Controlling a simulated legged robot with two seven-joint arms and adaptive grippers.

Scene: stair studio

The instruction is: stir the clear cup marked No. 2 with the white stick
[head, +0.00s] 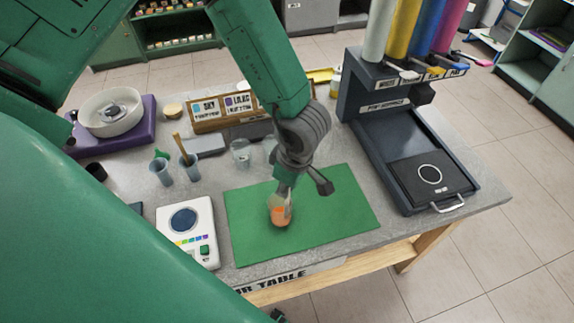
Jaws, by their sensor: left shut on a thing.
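A clear cup (279,213) with orange contents stands on the green mat (343,216) in the head view. No number can be read on it. My left gripper (290,186) comes down from above, right over this cup. It is shut on a thin pale stick (289,206), which reaches down into the cup; the gripper hides the stick's upper part. Two more clear cups stand behind the mat, one left of the gripper (240,152) and one partly hidden by it (270,146). My right gripper is not in view.
A white device with a dark round pad (200,248) lies left of the mat. Blue-grey cups (190,168), one holding brown sticks, stand behind it. A dark dispenser (455,150) with colored tubes stands at right. The mat's right part is clear.

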